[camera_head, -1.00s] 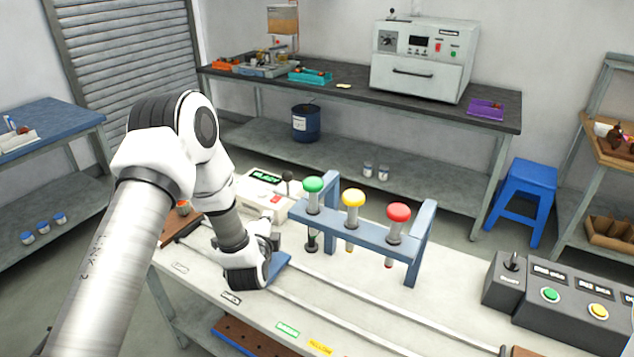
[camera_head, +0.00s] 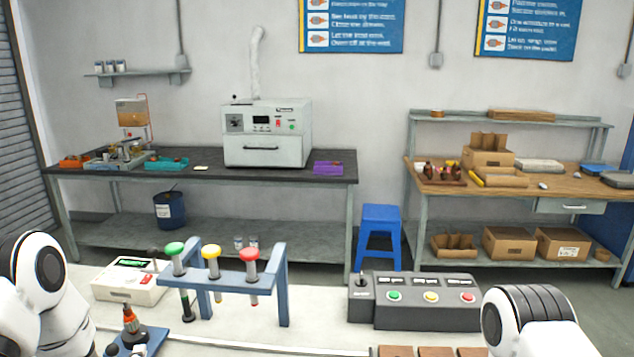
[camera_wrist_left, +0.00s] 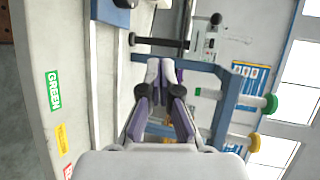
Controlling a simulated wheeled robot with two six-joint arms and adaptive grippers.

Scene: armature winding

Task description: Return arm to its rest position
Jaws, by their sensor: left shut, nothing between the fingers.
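My left arm (camera_head: 42,290) comes in at the lower left of the head view, only its white upper links showing clearly. My left gripper (camera_wrist_left: 166,72) shows in the left wrist view, its fingers closed together with nothing between them. It is above the workbench (camera_head: 90,312), close to the blue frame (camera_head: 284,290) with green, yellow and red knobs. A small blue plate (camera_head: 150,343) bearing a dark part with an orange top lies near my left arm. My right arm (camera_head: 530,318) shows at the lower right; its gripper is out of view.
A white meter box (camera_head: 128,290) stands left of the frame. A dark control box (camera_head: 420,315) with green, yellow and red buttons is to the right. Rails run along the bench front. Behind are a dark table (camera_head: 210,190), a blue stool (camera_head: 380,222) and wooden shelving (camera_head: 540,178).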

